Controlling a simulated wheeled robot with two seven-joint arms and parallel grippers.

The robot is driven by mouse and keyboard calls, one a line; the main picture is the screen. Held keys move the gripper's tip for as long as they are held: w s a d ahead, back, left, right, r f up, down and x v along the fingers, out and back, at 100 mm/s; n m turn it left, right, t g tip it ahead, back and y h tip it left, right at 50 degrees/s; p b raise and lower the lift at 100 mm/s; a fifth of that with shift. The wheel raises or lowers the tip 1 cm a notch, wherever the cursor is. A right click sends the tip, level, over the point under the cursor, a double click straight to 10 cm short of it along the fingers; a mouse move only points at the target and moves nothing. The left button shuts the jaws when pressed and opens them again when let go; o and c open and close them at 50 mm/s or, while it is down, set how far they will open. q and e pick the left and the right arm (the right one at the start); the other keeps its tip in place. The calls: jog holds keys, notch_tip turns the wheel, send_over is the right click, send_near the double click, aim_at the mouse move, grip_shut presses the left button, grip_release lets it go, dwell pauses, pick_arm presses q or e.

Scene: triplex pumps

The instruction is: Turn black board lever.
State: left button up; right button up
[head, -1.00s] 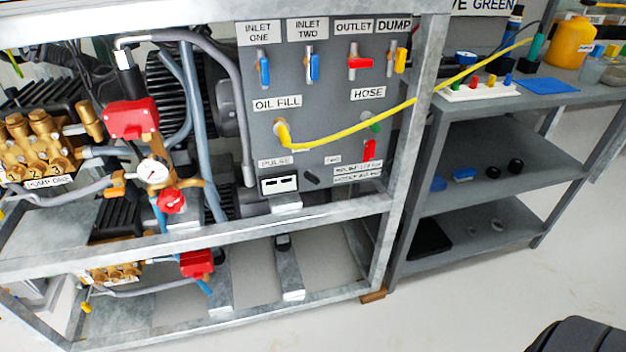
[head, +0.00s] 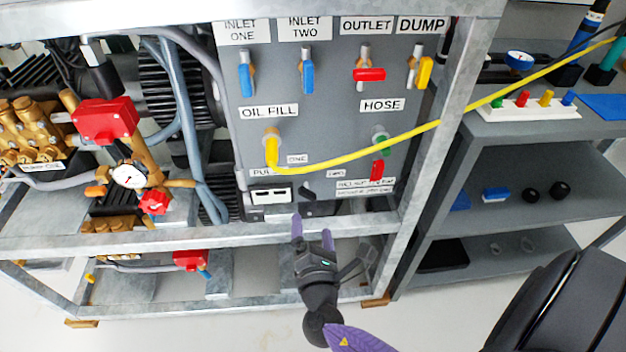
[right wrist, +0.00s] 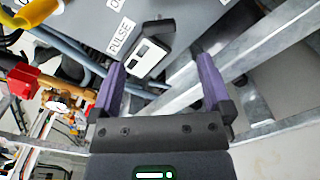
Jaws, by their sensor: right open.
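The grey board (head: 330,130) carries labelled valves and levers. A small black lever (head: 308,193) sits low on the board, just right of the black-and-white pulse counter (head: 270,195). My right gripper (head: 312,228) has come up from below. Its purple fingers are open and empty, in front of the frame's horizontal rail and a little below the black lever in the picture. In the right wrist view the spread fingers (right wrist: 160,68) point toward the board's lower edge, with the pulse counter (right wrist: 150,50) beyond and between them. Touching cannot be seen. My left gripper is not in view.
A galvanised rail (head: 200,236) runs across below the board, and a post (head: 440,130) stands at its right. A yellow hose (head: 370,150) loops across the board from the oil fill. Shelves stand farther right.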

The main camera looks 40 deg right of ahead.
aim_at(308, 198)
jog(key=b+x, duration=0.2)
jog(key=x, duration=0.7)
jog(key=shift+w+f, duration=0.1)
jog(key=shift+w, duration=0.15)
jog(key=c, duration=1.3)
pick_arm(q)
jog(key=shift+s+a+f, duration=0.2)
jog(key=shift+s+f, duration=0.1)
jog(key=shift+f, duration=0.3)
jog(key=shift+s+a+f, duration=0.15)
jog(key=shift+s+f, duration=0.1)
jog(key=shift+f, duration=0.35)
